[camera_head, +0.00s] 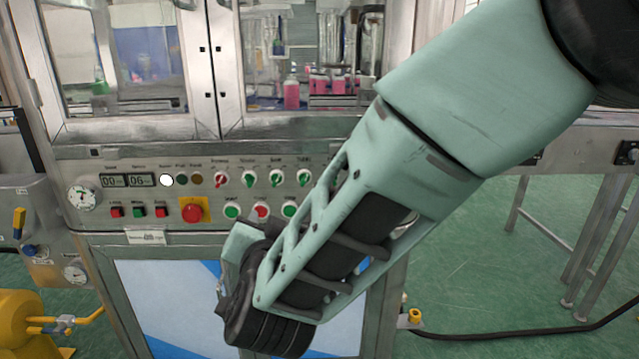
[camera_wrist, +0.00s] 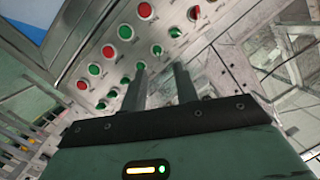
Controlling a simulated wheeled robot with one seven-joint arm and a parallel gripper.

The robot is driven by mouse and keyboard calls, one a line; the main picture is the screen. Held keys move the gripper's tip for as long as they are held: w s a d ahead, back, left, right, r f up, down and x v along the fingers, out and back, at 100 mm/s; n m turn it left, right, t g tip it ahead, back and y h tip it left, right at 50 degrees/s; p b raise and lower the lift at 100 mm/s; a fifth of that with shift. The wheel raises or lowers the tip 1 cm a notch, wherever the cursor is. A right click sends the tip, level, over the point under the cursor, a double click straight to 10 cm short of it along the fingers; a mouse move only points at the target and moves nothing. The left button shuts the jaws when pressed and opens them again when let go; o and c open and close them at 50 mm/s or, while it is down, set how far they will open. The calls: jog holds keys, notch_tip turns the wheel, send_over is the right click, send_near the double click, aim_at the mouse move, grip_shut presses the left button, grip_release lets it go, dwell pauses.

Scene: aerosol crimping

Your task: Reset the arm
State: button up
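My gripper (camera_wrist: 160,70) shows in the wrist view with two dark fingers standing apart and nothing between them. The fingers point toward the control panel (camera_wrist: 90,65) with its red and green buttons. I cannot tell how far the fingertips are from the panel. In the head view, my pale green arm comes in from the upper right and reaches down in front of the control panel (camera_head: 110,182). It hides the panel's right part, and the gripper fingers are hidden there.
The machine's glass doors (camera_head: 130,65) are above the panel, with pink bottles (camera_head: 291,90) behind them. A red emergency button (camera_head: 192,212) sits on a yellow plate. Yellow equipment (camera_head: 20,322) stands at lower left. A metal table (camera_head: 590,150) stands at right. A black cable (camera_head: 520,333) lies on the green floor.

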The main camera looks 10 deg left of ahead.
jog(key=s+d+f+n+g+h, duration=0.25)
jog(key=s+d+n+g, duration=0.4)
jog(key=s+d, duration=0.65)
jog(key=s+d+f+n+g+h, duration=0.1)
jog(key=s+d+f+n+g, duration=0.25)
jog(key=s+d+g, duration=0.85)
notch_tip(320, 180, up, 20)
jog(key=w+d+t+p, duration=0.1)
jog(key=d+t+p, duration=0.2)
jog(key=p, duration=1.6)
jog(key=shift+w+r+h, duration=0.15)
jog(key=shift+w+h, duration=0.05)
jog(key=shift+h, duration=0.15)
